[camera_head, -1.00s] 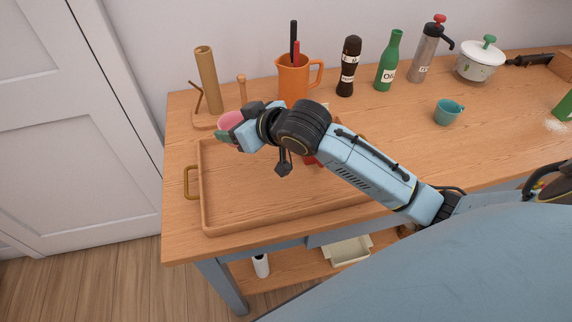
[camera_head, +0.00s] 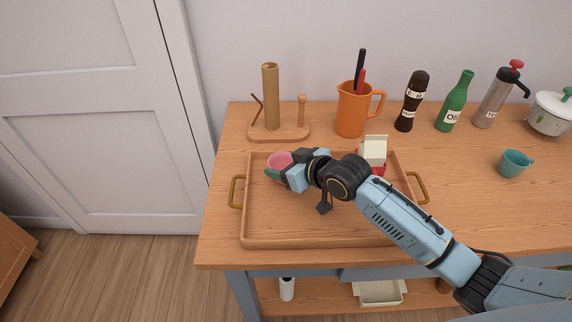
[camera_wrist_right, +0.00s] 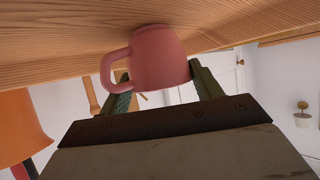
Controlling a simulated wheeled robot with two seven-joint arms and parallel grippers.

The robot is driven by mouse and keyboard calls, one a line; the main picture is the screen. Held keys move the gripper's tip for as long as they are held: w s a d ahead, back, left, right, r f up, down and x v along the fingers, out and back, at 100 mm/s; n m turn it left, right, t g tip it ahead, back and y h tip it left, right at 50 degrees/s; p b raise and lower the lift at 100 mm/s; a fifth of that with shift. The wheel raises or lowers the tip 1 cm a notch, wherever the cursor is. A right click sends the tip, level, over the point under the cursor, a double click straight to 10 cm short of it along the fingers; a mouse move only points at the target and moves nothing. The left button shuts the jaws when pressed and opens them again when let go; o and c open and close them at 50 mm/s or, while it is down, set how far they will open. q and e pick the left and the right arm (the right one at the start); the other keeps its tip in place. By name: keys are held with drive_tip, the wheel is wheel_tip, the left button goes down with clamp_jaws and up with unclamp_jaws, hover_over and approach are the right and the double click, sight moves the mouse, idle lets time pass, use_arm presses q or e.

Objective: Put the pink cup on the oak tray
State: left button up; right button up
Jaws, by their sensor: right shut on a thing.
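The pink cup (camera_head: 279,159) is at the back left part of the oak tray (camera_head: 320,243) in the head view, over or on its floor. My right gripper (camera_head: 277,172) is shut on the cup. In the right wrist view the cup (camera_wrist_right: 162,58) sits between the two green fingers, with its handle to the left. Its end away from the gripper is close to a wooden surface, and I cannot tell whether it touches. My left gripper is not in view.
A red and white carton (camera_head: 374,152) stands at the tray's back right, partly hidden by my arm. Behind the tray are a wooden roll holder (camera_head: 280,132), an orange jug (camera_head: 351,112) and several bottles. A teal cup (camera_head: 515,163) stands to the right. The tray's front left is clear.

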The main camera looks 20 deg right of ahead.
drive_tip(key=o, duration=1)
drive_tip(key=shift+f, duration=0.1)
drive_tip(key=shift+o, duration=0.2)
drive_tip(key=shift+r, duration=0.25)
drive_tip(key=p+v, duration=0.1)
drive_tip(key=v, duration=1.1)
drive_tip(key=shift+p, duration=0.3)
drive_tip(key=shift+f, duration=0.15)
